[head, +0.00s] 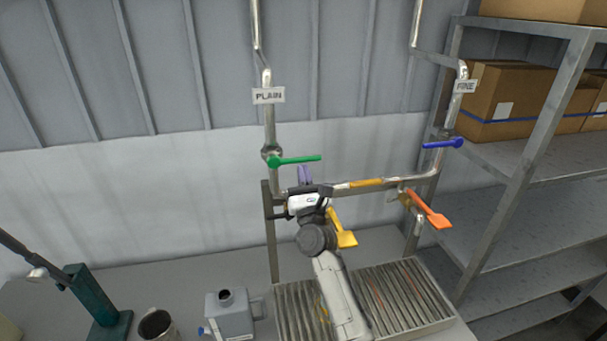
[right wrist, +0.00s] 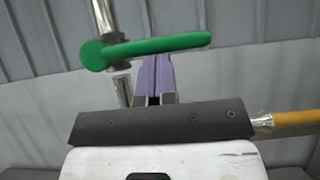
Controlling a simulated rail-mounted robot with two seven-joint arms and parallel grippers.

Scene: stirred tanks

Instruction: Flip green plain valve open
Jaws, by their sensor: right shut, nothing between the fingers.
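The green valve handle (head: 298,159) lies level, pointing right from its pivot on the upright pipe (head: 270,125) under the PLAIN sign (head: 268,96). That pipe runs upright, so the handle sits crosswise to it. My right gripper (head: 304,174) has purple fingers and is just below the handle. In the right wrist view the fingers (right wrist: 155,76) are shut with nothing between them. Their tips reach the lower edge of the green handle (right wrist: 160,46); I cannot tell whether they touch it. My left gripper is not in view.
A blue handle (head: 443,143) is on the pipe under the FINE sign (head: 466,86). An orange handle (head: 430,210) and a yellow handle (head: 343,232) sit lower, near my arm. A slatted grate (head: 420,300), a grey box (head: 229,318) and a metal cup (head: 157,326) stand below.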

